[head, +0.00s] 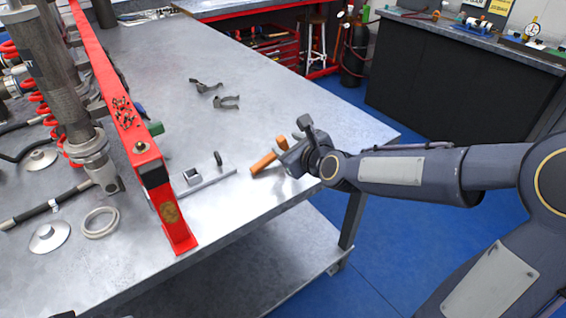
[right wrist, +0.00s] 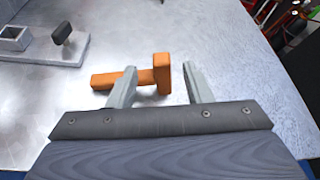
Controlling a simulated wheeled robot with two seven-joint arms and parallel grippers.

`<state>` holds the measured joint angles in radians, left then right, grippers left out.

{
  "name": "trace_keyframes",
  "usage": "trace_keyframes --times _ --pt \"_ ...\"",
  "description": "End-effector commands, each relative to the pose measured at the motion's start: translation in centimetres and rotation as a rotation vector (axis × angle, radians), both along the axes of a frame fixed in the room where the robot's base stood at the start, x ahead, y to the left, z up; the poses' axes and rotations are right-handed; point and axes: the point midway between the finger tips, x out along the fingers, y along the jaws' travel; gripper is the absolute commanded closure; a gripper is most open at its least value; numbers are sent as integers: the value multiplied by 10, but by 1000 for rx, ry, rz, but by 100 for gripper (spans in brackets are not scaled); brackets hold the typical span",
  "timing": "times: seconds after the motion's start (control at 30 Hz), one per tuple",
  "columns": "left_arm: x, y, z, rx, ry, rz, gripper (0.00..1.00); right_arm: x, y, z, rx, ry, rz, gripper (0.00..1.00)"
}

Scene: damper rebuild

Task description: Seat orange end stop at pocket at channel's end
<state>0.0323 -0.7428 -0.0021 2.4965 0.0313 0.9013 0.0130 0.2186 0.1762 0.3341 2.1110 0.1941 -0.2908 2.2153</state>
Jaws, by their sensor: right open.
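The orange end stop (right wrist: 160,74) lies on the metal bench, a bar with a wider block at its right end in the right wrist view. It also shows in the head view (head: 263,163), partly hidden by my right gripper (head: 292,147). My right gripper (right wrist: 158,70) is open. Its fingers show on either side of the block, the left one crossing in front of the bar; contact cannot be told. A grey channel-like plate (head: 212,180) lies left of the end stop, with a square open socket (head: 192,176) and a dark upright tab (head: 218,158). My left gripper is not in view.
A red upright frame (head: 110,80) stands left of the plate, beside a grey damper cylinder (head: 55,75). Two dark clips (head: 226,102) lie farther back. A ring (head: 100,222) lies front left. The bench edge is close to my right gripper; the bench behind it is clear.

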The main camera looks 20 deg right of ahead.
Motion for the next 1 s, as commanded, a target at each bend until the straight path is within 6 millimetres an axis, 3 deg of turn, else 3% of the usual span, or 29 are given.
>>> trace_keyframes --times 0.5,0.8,1.0 --pt "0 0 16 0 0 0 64 55 12 -18 -5 3 4 55" --pt "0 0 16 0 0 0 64 59 12 -21 -6 1 2 55" --pt "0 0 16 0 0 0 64 59 12 -21 -6 1 2 81"
